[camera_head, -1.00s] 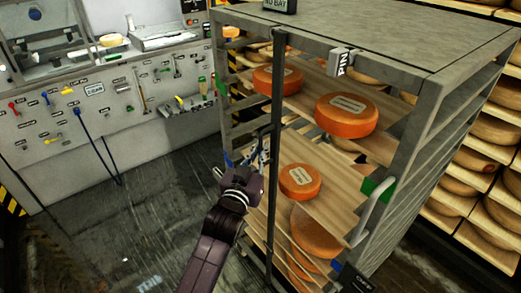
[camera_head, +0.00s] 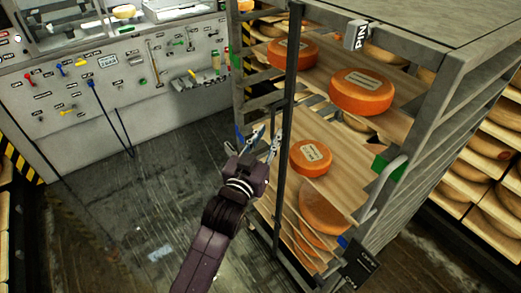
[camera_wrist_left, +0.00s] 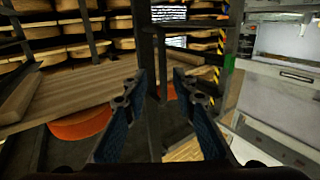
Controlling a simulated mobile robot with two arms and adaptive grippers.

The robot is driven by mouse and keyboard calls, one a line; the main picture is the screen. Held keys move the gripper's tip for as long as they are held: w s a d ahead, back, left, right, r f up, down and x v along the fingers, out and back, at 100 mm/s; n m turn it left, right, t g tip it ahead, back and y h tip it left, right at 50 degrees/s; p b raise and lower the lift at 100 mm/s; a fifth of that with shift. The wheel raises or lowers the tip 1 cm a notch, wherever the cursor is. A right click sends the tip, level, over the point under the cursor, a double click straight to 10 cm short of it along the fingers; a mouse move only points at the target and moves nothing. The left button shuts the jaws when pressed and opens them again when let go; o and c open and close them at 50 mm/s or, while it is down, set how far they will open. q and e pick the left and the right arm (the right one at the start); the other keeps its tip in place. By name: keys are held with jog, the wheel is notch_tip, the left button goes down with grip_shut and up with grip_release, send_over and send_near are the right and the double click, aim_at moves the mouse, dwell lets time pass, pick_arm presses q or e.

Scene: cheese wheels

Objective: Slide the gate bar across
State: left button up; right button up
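The gate bar appears to be the dark upright bar (camera_head: 288,90) across the open front of the cheese rack (camera_head: 437,95). My left gripper (camera_head: 258,138) is open and empty, close to the left of this bar at mid-height in the head view. In the left wrist view, the two blue-padded fingers of my left gripper (camera_wrist_left: 160,76) stand apart. A dark upright bar (camera_wrist_left: 157,60) shows between them in the picture; I cannot tell whether it is inside the grasp or beyond it. My right gripper is not in view.
Orange cheese wheels (camera_head: 361,93) lie on wooden shelves behind the bar. A pale handle (camera_head: 383,188) and green block (camera_head: 380,164) are on the rack's right side. A tool panel (camera_head: 110,85) stands at the back left.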

pick_arm(q)
jog(key=v, duration=0.7)
jog(key=shift+s, duration=0.15)
notch_tip(320, 180, down, 22)
jog(key=s+a+g+y, duration=0.1)
jog(key=a+g+y, duration=0.1)
jog(key=g, duration=0.2)
jog(key=s+a+f+g+y+b, duration=0.1)
jog(key=s+a+f+g, duration=0.3)
jog(key=f, duration=0.7)
jog(key=s+a+f+y, duration=0.1)
jog(key=s+a+f, duration=0.2)
jog(key=s+f, duration=0.65)
jog(key=s+a+f+g, duration=0.2)
jog(key=s+a+f, duration=0.2)
jog(key=s+f, duration=0.4)
jog(key=s+a+f+n+g+y+b, duration=0.1)
jog(key=s+a+f+g, duration=0.2)
jog(key=s, duration=1.1)
jog(key=s+a+f+g+y, duration=0.1)
jog(key=s+a+f+g, duration=0.2)
jog(key=s+a+f, duration=0.3)
jog(key=s+f, duration=0.5)
jog(key=f, duration=0.2)
jog(key=shift+s+a+n, duration=0.15)
jog(key=shift+n, duration=0.15)
